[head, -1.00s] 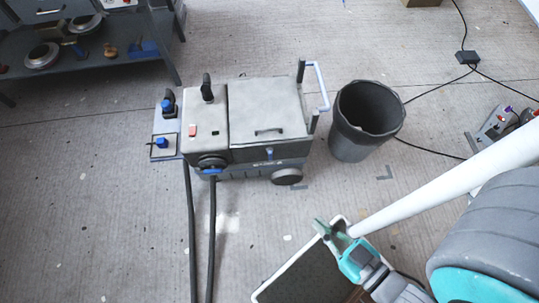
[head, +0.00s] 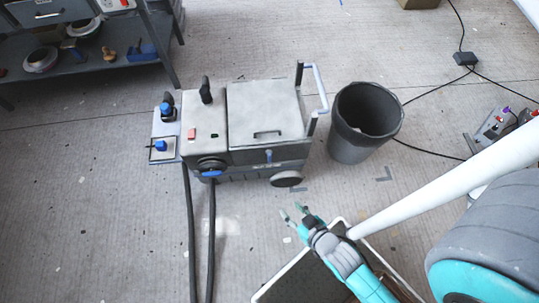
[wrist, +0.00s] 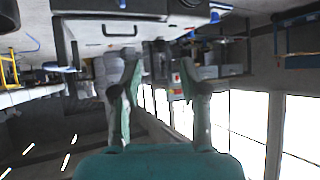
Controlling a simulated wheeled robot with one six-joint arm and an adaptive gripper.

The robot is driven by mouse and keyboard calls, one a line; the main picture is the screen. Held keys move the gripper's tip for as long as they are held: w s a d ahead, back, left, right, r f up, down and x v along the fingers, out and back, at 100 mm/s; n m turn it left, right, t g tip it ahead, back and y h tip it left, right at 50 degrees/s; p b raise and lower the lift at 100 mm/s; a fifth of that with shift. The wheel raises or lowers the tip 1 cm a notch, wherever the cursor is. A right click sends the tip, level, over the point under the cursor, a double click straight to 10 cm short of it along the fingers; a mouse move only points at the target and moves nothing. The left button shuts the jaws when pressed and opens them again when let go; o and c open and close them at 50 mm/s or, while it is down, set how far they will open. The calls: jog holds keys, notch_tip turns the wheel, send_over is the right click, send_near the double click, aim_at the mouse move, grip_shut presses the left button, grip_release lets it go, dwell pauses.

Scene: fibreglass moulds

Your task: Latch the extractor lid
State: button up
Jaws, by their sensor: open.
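The extractor (head: 212,150) is a grey wheeled box in the upper middle of the head view. Its lid (head: 265,108), with a dark handle, lies down flat over the right part of the box. A small blue latch (head: 269,155) is on the front face below the lid's front edge; I cannot tell whether it is fastened. My gripper (head: 292,213) is open and empty, in front of the extractor and apart from it. In the wrist view my gripper's two fingers (wrist: 160,80) are spread, with the extractor's dark handle at the upper left.
A dark bin (head: 365,115) stands just right of the extractor. Two black hoses (head: 200,240) run from its front along the floor. A shelf unit (head: 90,78) is at the upper left. A dark white-rimmed panel (head: 305,280) is beneath my arm. Cables lie at the right.

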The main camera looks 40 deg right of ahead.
jog(key=w+d+f+m+g, duration=0.2)
jog(key=w+d+f+g, duration=0.15)
jog(key=w+f, duration=0.7)
jog(key=m+g+h, duration=0.1)
jog(key=m+g, duration=0.2)
jog(key=g, duration=0.1)
send_near(270, 155)
jog(key=shift+x, duration=5.55)
grip_shut()
